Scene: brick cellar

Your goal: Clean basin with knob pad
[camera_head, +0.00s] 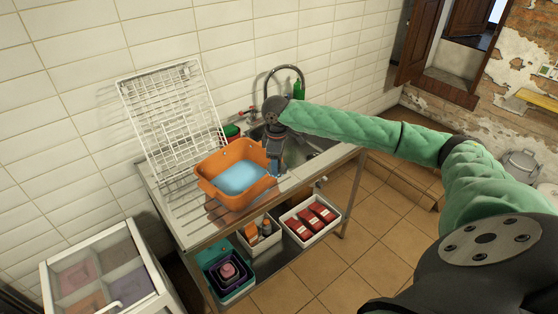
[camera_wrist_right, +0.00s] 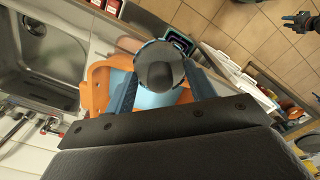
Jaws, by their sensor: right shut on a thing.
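The orange basin (camera_head: 212,193) stands on the sink's ribbed draining board, with a light blue area (camera_head: 240,177) across its inside bottom. In the right wrist view the basin (camera_wrist_right: 96,92) shows behind my fingers. My right gripper (camera_head: 274,167) is over the basin's right side, pointing down. In the wrist view its two blue-grey fingers are shut on the knob pad, whose round dark knob (camera_wrist_right: 160,72) sits between them. The pad's underside is hidden, so I cannot tell whether it touches the basin. A small dark claw shape at the wrist view's top right may be my left gripper (camera_wrist_right: 300,22).
A white wire rack (camera_head: 172,110) leans on the tiled wall behind the basin. The sink bowl (camera_head: 302,148) and curved tap (camera_head: 284,69) are to the right. Boxes, including a white tray of red packets (camera_head: 311,219), stand on the lower shelf. A compartment cabinet (camera_head: 105,270) is front left.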

